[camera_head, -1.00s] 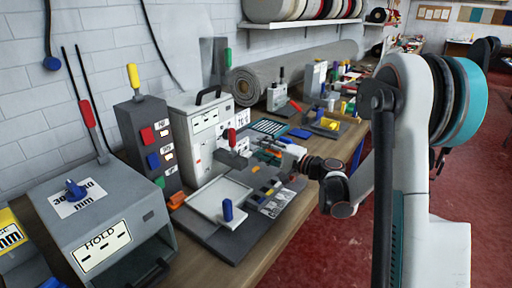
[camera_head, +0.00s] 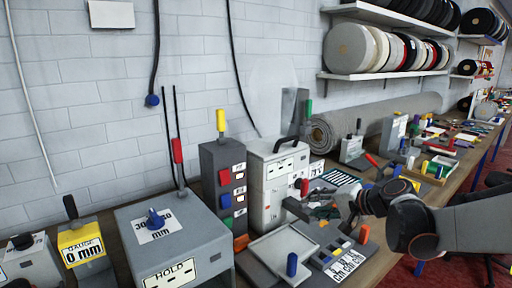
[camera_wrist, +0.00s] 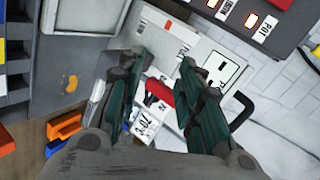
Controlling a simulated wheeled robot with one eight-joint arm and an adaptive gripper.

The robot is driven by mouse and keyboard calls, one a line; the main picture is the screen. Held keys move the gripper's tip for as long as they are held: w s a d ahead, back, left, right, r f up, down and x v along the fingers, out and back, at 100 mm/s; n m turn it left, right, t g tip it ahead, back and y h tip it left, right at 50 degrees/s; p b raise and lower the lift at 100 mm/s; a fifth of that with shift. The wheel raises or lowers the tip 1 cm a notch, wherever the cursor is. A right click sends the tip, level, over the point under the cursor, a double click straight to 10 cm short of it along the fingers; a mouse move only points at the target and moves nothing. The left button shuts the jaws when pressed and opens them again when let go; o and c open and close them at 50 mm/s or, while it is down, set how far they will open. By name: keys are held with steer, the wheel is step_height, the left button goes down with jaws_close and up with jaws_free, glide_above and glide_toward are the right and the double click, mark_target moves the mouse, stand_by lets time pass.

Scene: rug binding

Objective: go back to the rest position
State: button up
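My gripper (camera_head: 335,206) is over the workbench, in front of the light grey box with the black handle (camera_head: 270,180). In the wrist view my gripper (camera_wrist: 163,85) has its two dark green fingers spread apart. No held object shows between them. A red lever and a white label show beyond the gap, lower in the scene. My forearm reaches in from the right edge of the head view. The fingertips are small and partly hidden there among the bench items.
A grey tray (camera_head: 283,250) with a blue peg (camera_head: 292,264) lies below the gripper. A dark box with coloured buttons (camera_head: 224,185) and a grey HOLD machine (camera_head: 170,235) stand left. A carpet roll (camera_head: 370,125) lies behind.

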steer(key=s+r+n+g+h, duration=0.1)
steer(key=s+r+g+h, duration=0.1)
steer(key=s, duration=0.4)
steer(key=s+r+n+g+h, duration=0.1)
steer(key=s+r+h, duration=0.15)
steer(key=s, duration=0.45)
steer(key=s+d+f+n+h, duration=0.1)
steer(key=s+f+n, duration=0.2)
steer(key=s, duration=0.5)
steer(key=s+d+f+n+h+b, duration=0.1)
steer(key=s+f+n+h, duration=0.1)
steer(key=s+f, duration=0.3)
steer(key=s, duration=0.4)
steer(key=shift+s+f+n+t, duration=0.2)
steer(key=shift+f+n+t, duration=0.1)
steer(key=shift+n+t, duration=0.1)
steer(key=shift+h, duration=0.25)
